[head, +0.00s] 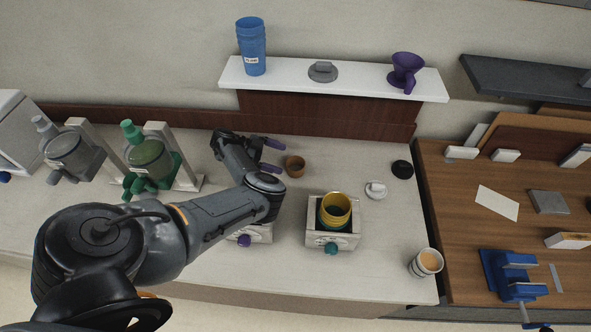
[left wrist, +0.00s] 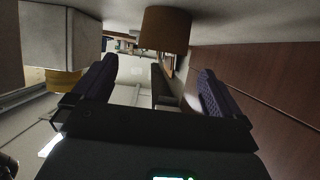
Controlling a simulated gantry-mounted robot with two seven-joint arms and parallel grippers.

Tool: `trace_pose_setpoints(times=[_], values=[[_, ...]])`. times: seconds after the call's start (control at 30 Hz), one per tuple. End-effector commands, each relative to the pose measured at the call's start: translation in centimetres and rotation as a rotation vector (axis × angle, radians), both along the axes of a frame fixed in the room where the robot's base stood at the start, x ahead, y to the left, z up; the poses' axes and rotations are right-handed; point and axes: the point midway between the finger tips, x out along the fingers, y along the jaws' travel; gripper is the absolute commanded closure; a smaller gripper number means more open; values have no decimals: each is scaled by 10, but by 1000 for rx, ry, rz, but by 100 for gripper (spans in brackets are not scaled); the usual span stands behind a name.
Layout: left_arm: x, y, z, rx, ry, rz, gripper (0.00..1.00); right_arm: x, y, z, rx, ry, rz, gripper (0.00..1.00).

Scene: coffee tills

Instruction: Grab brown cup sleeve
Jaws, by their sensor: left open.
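The brown cup sleeve (head: 295,166) stands on the pale counter in the head view, just right of my left gripper's fingertips. My left gripper (head: 273,156) is open, with its two purple-padded fingers pointing right toward the sleeve. In the left wrist view the brown sleeve (left wrist: 166,30) shows at the top, beyond the gap between the open fingers (left wrist: 155,82). The sleeve is apart from the fingers, and nothing is between them. My right gripper is not in view.
A box with a yellow cup (head: 336,206) stands in front of the sleeve, to the right. A white lid (head: 375,190) and a black lid (head: 402,169) lie to the right. The shelf (head: 300,83) and its wooden panel (head: 340,119) are behind. A filled cup (head: 426,262) stands near the front edge.

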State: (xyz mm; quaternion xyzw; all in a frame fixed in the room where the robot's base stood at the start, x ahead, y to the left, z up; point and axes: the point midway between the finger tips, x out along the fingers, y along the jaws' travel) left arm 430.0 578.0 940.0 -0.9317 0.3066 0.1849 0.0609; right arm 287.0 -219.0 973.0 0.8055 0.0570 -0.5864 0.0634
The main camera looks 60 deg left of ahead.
Motion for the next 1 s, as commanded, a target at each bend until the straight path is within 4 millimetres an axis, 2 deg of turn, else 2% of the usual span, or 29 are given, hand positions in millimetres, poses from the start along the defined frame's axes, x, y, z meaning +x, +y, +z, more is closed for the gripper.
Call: trace_pose_setpoints(times=[0.27, 0.5, 0.77, 0.8, 0.87, 1.0], values=[[12, -7, -13, 0, 0, -1, 0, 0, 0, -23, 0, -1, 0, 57], [35, -22, -21, 0, 1, -1, 0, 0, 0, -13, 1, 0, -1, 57], [38, -25, -24, 1, 1, 0, 0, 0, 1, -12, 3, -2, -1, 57], [38, -25, -24, 1, 1, 0, 2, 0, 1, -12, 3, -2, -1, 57], [38, -25, -24, 1, 1, 0, 11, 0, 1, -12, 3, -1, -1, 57], [38, -25, -24, 1, 1, 0, 32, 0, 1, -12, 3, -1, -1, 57]])
